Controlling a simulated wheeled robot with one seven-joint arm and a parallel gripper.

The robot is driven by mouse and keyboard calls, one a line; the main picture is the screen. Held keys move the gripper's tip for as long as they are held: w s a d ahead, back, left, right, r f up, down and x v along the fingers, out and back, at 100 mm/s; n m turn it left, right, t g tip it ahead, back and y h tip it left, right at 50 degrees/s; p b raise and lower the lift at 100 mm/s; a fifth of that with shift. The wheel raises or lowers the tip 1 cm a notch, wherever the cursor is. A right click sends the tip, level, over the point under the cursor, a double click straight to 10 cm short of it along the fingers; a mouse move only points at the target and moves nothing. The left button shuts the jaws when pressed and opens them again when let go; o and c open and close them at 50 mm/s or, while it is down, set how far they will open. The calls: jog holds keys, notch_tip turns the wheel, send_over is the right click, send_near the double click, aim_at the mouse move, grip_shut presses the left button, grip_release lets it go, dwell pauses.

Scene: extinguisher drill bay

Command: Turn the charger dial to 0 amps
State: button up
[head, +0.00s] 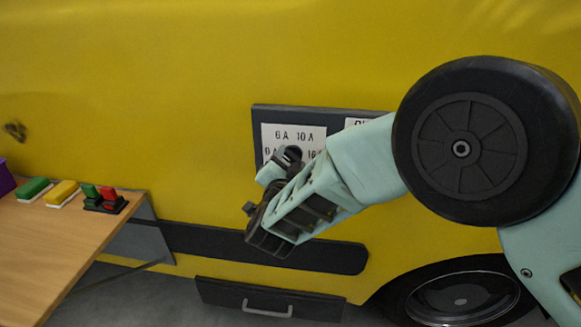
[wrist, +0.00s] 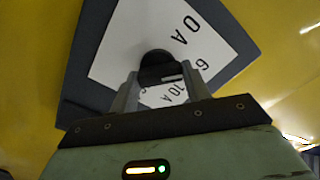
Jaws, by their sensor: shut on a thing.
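The charger dial (wrist: 157,60) is a round black knob on a white label plate (wrist: 125,35) in the wrist view. My gripper (wrist: 160,75) is shut on the dial, with one grey finger on each side. The plate looks turned in this view, with "0 A" above right of the knob, "6" to the right and "10 A" below, between the fingers. A pale mark shows on the knob's lower right, but which number it points to cannot be told. In the head view my arm and hand cover the dial and part of the label (head: 310,133).
The label is on a dark panel (head: 260,125) on a yellow vehicle side (head: 150,60). A wooden table (head: 40,245) at left holds green and yellow blocks (head: 62,194) and a small unit with green and red parts (head: 107,195). A dark drawer (head: 225,292) is below.

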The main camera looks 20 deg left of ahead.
jog(key=n+b, duration=0.1)
jog(key=n, duration=0.3)
jog(key=shift+f+n, duration=0.1)
jog(key=shift+n, duration=2.2)
jog(key=o, duration=1)
jog(key=b+v, duration=0.4)
jog(key=v, duration=1.3)
jog(key=shift+s, duration=0.2)
jog(key=shift+d, duration=0.1)
